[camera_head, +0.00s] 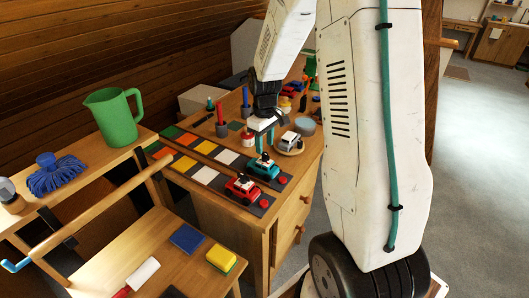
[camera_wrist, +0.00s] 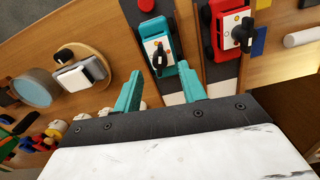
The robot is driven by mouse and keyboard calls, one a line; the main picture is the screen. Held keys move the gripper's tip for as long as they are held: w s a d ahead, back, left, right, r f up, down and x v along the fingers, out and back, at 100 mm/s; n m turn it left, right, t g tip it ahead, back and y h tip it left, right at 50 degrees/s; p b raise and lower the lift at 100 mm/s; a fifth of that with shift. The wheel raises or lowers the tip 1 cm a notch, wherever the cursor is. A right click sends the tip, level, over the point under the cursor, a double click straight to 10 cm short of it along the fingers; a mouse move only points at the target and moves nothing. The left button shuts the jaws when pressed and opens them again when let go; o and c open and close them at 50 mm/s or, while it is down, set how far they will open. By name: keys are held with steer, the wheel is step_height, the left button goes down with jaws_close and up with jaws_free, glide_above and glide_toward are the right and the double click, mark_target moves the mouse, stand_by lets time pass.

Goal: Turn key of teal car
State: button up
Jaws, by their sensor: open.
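The teal toy car (camera_head: 263,167) stands on a dark track strip on the wooden desk. In the wrist view the teal car (camera_wrist: 155,45) is at the top centre, with a dark key (camera_wrist: 160,59) standing up from its pale top plate. My gripper (camera_wrist: 160,90) has its two teal fingers apart with nothing between them. It is near the teal car, and the key lies a little beyond the fingertips in the wrist view. In the head view my gripper (camera_head: 262,138) hangs just behind the teal car, its fingers pointing down.
A red toy car (camera_head: 243,188) with its own dark key stands beside the teal one. A blue-rimmed round bowl (camera_head: 305,126), pen holders and several small cars crowd the desk behind.

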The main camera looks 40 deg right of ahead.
mark_target(265, 153)
steer(key=shift+f, duration=2.2)
jaws_close()
steer(key=m, duration=0.6)
steer(key=shift+m, duration=0.4)
steer(key=m, duration=0.3)
steer(key=shift+m, duration=1.9)
